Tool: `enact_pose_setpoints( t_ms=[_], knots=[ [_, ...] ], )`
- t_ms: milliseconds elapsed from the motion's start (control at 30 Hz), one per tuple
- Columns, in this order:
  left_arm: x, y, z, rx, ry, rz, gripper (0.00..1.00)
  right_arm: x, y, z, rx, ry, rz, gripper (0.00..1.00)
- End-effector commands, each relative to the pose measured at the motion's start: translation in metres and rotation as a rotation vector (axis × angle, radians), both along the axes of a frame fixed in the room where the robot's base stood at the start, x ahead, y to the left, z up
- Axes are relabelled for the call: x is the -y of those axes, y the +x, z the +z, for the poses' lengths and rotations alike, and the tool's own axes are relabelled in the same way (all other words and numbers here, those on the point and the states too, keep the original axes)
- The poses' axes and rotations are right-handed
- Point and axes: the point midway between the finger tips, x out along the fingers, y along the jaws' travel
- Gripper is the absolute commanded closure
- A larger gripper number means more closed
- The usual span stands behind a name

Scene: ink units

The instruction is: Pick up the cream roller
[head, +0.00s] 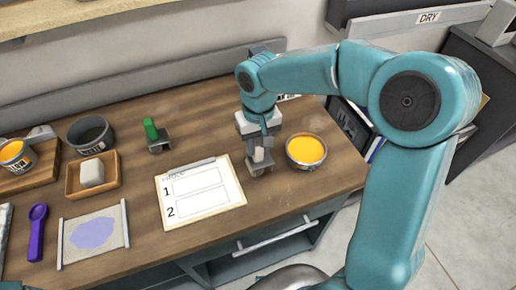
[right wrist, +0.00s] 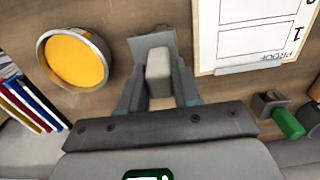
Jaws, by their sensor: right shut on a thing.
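The cream roller (head: 258,155) shows as a small pale block between the fingers of my right gripper (head: 260,146) in the head view. In the right wrist view the cream roller (right wrist: 158,72) lies between the two fingers of the right gripper (right wrist: 157,88), which is shut on it. A grey stand (head: 262,170) is right below the roller, and it also shows in the right wrist view (right wrist: 150,42). I cannot tell whether the roller still touches the stand. My left gripper is not in view.
A bowl of orange ink (head: 306,149) stands close right of the gripper. A clipboard (head: 205,203) lies to the left. A green roller (head: 151,130) sits in its own stand farther back. A purple spoon (head: 38,232) and a wooden tray (head: 73,186) are at the left.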

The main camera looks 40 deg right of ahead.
Motion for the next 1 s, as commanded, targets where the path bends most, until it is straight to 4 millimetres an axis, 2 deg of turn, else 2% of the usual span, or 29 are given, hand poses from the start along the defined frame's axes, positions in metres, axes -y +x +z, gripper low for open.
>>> enact_pose_setpoints(
  t_ms=[300,500,700,1000],
  knots=[
    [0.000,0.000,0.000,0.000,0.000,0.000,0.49,0.000,0.001,0.095,0.010,0.001,0.001,0.98],
    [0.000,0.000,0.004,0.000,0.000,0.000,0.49,0.000,0.001,0.147,0.005,0.001,0.000,0.98],
    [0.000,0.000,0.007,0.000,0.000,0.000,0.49,0.000,0.000,0.173,0.003,0.000,0.000,0.98],
    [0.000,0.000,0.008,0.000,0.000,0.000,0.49,0.000,0.000,0.178,0.001,0.000,0.000,0.98]
  ],
)
